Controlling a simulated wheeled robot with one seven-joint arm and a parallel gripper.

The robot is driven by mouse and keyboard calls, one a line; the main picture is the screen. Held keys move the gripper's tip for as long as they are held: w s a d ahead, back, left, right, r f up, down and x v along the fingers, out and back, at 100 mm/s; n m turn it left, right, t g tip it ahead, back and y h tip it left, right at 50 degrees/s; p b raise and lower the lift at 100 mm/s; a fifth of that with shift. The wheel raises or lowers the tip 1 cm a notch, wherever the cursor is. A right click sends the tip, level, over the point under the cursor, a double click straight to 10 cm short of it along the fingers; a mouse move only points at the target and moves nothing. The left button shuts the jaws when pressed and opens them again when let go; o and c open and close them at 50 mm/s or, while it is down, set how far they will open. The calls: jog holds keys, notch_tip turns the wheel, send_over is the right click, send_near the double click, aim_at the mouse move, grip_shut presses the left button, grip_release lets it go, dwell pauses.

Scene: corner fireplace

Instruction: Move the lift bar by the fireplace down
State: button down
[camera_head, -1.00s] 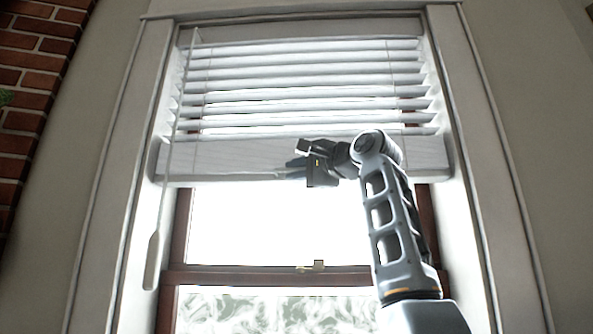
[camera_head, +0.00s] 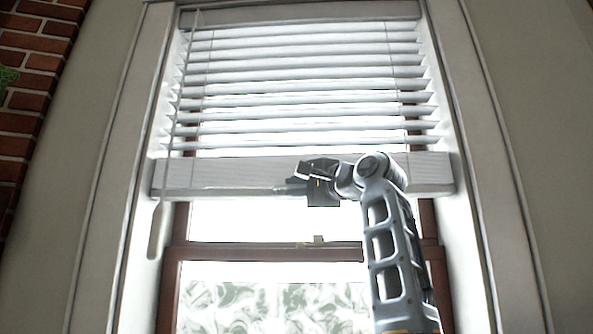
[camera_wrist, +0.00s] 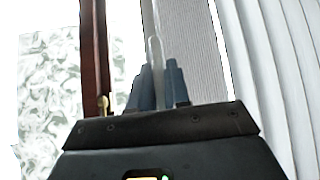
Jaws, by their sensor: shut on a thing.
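The lift bar is the wide pale bottom rail (camera_head: 230,176) of the white window blind (camera_head: 300,95). It hangs level across the window, below the slats. In the wrist view the two blue-grey fingers (camera_wrist: 158,85) close around the pale lip of the rail (camera_wrist: 155,50). The rail's ribbed face (camera_wrist: 195,50) lies beside them. My gripper and arm hide part of the rail in the head view.
A brown window frame (camera_head: 270,252) with a small latch (camera_head: 318,240) stands behind the blind. A white wand (camera_head: 157,230) hangs at the left. A red brick wall (camera_head: 30,90) is at the far left. The space under the rail is clear down to the frame.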

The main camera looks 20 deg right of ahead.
notch_tip(320, 180, down, 78)
jog(key=b, duration=3.2)
jog(key=shift+b, duration=0.35)
jog(key=shift+d, duration=0.1)
jog(key=c, duration=1.2)
grip_release()
jog(key=shift+r, duration=0.1)
jog(key=shift+p+v, duration=0.8)
jog(key=shift+v, duration=3.1)
